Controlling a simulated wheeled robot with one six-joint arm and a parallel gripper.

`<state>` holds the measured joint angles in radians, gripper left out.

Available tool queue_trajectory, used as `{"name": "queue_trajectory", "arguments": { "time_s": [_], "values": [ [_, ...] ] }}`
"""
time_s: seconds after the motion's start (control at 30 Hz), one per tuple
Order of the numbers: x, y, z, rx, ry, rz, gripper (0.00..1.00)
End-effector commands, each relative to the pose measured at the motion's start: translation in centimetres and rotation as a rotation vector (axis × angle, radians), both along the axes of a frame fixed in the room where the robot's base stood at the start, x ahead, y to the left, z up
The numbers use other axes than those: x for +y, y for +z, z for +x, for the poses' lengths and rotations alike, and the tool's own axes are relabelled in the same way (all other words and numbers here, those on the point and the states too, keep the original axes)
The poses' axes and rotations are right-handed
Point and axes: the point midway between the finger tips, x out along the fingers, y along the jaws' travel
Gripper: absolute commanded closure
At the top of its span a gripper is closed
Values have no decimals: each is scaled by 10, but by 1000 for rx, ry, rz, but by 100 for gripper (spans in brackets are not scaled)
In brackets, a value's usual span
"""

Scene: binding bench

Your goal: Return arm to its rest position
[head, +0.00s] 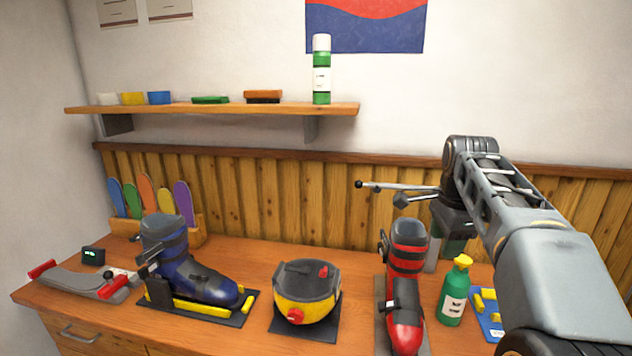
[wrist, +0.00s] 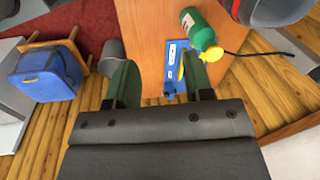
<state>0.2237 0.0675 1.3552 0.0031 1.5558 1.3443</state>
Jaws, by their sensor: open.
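My arm reaches in from the right side of the head view, with its wrist raised above the right part of the bench. My gripper (wrist: 158,84) shows in the wrist view as two green finger pads set well apart, open with nothing held between them. Beyond the pads lies a blue and yellow item (wrist: 174,65) on the bench, with a green bottle (wrist: 200,32) beside it. In the head view the gripper (head: 455,243) is partly hidden by my arm, behind the green bottle (head: 454,295) and right of the red boot (head: 407,260).
On the wooden bench (head: 236,262) stand a blue boot (head: 190,275), a yellow and black machine (head: 306,290) and a grey device with red handles (head: 75,284). A wall shelf (head: 220,109) holds a spray can (head: 321,75). A blue chair (wrist: 45,80) stands on the floor.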

Motion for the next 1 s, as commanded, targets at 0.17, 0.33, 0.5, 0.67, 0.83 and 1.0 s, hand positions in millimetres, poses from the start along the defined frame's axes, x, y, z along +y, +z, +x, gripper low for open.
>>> {"name": "queue_trajectory", "arguments": {
  "time_s": [0.17, 0.33, 0.5, 0.67, 0.83, 1.0],
  "values": [
    [-1, -20, 5, -3, 182, -32, 53],
    [2, -48, 0, -6, 426, -77, 53],
    [19, -89, -25, -19, 798, -152, 53],
    [48, -135, -72, -44, 1201, -249, 53],
    [72, -175, -123, -65, 1453, -315, 53],
    [87, -193, -158, -81, 1513, -327, 53]
  ]
}}
